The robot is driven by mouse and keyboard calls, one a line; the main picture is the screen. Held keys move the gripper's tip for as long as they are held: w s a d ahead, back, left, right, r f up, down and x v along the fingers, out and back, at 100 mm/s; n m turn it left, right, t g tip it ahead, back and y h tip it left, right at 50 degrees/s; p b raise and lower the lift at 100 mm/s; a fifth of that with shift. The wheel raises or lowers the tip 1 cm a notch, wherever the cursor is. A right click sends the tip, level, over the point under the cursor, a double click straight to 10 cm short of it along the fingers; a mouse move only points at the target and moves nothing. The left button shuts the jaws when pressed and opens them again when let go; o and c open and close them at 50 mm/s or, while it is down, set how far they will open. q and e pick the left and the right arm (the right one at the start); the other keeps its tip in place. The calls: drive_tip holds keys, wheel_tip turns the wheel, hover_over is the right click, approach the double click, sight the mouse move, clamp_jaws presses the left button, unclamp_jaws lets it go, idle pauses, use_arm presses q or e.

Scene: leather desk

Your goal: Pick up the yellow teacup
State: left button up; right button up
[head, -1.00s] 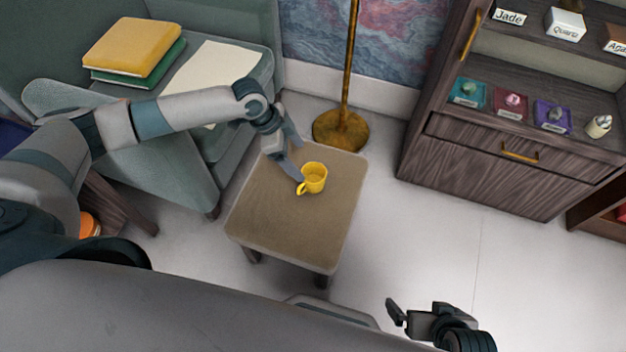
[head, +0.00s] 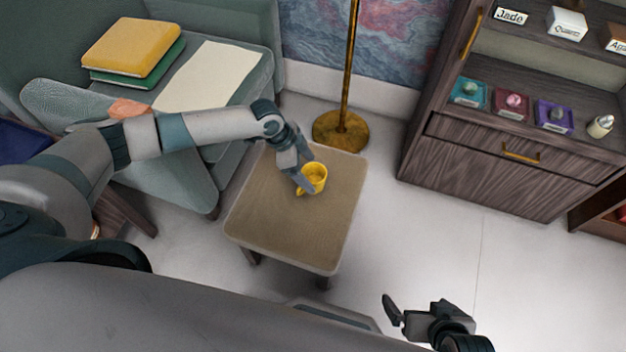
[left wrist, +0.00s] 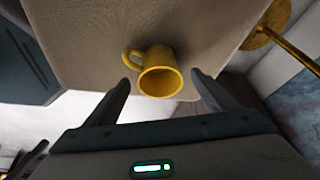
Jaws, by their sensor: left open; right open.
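The yellow teacup (head: 316,178) stands upright on the small table (head: 290,235), near its far edge. My left gripper (head: 306,178) is open right at the cup and partly covers it in the head view. In the left wrist view the cup (left wrist: 160,76) shows between the two open fingers (left wrist: 163,92), with its handle on the left. Whether a finger touches the cup I cannot tell. My right gripper (head: 398,318) is open and empty at the lower right, away from the table.
A brass lamp base (head: 341,130) stands just behind the table. A green armchair (head: 60,100) with two books (head: 132,50) and a paper sheet (head: 210,76) is at the left. A dark wooden cabinet (head: 500,165) stands at the right. The front of the tabletop is clear.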

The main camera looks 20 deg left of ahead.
sight(313, 176)
use_arm(q)
drive_tip(key=x, duration=0.4)
drive_tip(key=shift+f, duration=0.1)
idle(0.3)
drive_tip(key=c, duration=1.2)
